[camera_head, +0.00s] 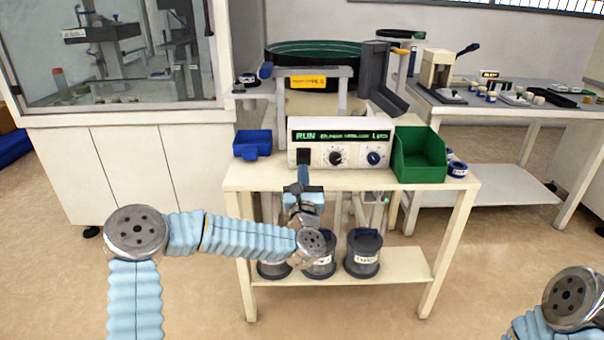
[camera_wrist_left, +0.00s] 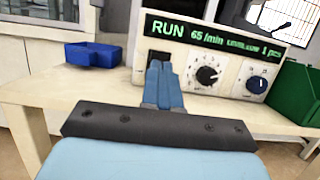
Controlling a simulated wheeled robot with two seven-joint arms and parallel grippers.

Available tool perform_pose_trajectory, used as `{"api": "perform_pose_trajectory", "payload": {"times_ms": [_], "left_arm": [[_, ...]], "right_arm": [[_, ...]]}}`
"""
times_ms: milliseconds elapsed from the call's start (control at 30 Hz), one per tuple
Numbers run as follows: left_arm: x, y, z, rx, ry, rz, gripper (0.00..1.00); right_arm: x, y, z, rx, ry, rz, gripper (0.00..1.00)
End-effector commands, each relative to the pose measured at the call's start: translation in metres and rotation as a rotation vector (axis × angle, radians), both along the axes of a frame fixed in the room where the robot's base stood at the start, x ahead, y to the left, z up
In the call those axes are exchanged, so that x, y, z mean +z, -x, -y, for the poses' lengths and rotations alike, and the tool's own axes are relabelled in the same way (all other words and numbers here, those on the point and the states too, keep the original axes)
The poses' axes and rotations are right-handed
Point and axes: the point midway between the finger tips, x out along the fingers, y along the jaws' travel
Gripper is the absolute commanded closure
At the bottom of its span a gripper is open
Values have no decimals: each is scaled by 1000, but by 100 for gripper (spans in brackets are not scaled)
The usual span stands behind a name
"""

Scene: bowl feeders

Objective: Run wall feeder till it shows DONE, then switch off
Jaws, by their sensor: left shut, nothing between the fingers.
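The white feeder control box (camera_head: 340,135) stands on a cream bench. Its green display (camera_wrist_left: 215,37) reads RUN, 65/min, what looks like LEVEL LOW, and 1 pcs in the left wrist view. Below it are a black switch (camera_head: 303,157), a black dial (camera_wrist_left: 207,75) and a blue knob (camera_wrist_left: 257,84). My left gripper (camera_head: 303,178) is shut and empty, in front of the switch; its blue fingertips (camera_wrist_left: 158,72) cover part of the switch, and I cannot tell if they touch it. A dark green bowl (camera_head: 315,48) with an orange label sits behind the box. My right gripper is out of view.
A blue bin (camera_head: 252,145) stands left of the box and a green bin (camera_head: 419,155) right of it. Several grey lidded pots (camera_head: 363,255) stand on the lower shelf. A glass-fronted cabinet (camera_head: 120,60) is at left, another bench (camera_head: 500,110) at right.

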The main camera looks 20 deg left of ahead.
Motion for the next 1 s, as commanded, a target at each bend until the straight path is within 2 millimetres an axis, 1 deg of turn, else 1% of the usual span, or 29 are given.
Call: {"api": "perform_pose_trajectory", "payload": {"times_ms": [200, 300, 400, 567, 867, 933, 967, 1000], "left_arm": [[0, 35, 11, -4, 0, 1, 100], [1, 50, 14, -3, 0, 2, 100], [1, 60, 17, -2, 0, 1, 100], [2, 66, 19, -1, 0, 1, 100], [1, 66, 20, -3, -6, -3, 100], [-7, 65, 25, -16, -48, -32, 100], [-15, 64, 30, -29, -86, -57, 100], [-28, 63, 38, -51, -158, -102, 100]], "right_arm": [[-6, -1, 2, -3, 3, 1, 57], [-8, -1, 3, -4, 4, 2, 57], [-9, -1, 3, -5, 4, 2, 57], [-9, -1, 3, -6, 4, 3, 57], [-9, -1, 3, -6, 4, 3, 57], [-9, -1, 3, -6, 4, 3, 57], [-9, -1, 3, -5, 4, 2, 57], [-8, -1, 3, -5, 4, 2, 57]]}}
